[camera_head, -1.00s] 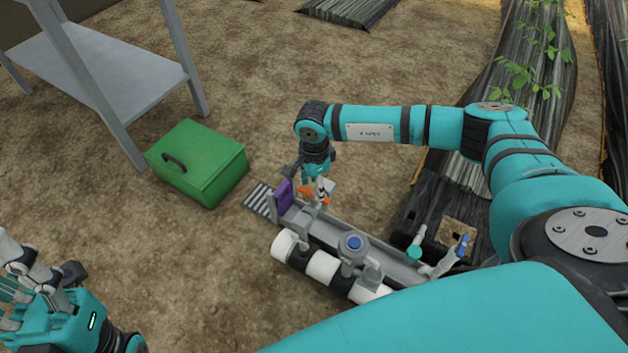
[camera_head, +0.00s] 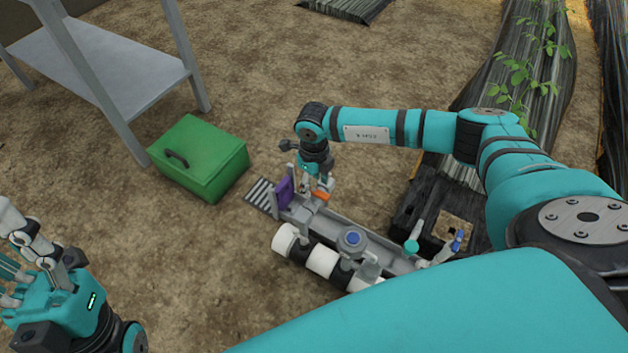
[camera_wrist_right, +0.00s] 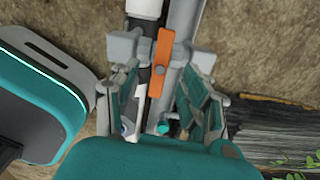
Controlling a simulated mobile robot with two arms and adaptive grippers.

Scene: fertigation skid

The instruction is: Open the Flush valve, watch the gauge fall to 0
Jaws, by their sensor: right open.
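The skid is a grey channel (camera_head: 385,248) with black-and-white pipe parts (camera_head: 322,260) along it. An orange lever (camera_head: 321,197) sits near its far left end. My right gripper (camera_head: 317,188) is over this end, pointing down. In the right wrist view the orange lever (camera_wrist_right: 162,62) lies between the two open fingers, lengthwise along the pipe; I cannot tell whether they touch it. No label or gauge needle is readable; a round blue-topped part (camera_head: 353,239) stands mid-skid. My left gripper (camera_head: 18,285) is at the lower left, away from the skid, partly cut off.
A purple plate (camera_head: 284,193) stands beside the right gripper. A green box (camera_head: 200,158) sits left of the skid, and a grey metal table (camera_head: 125,65) stands behind it. Teal and blue handles (camera_head: 412,246) rise at the right end. Bare soil lies in front.

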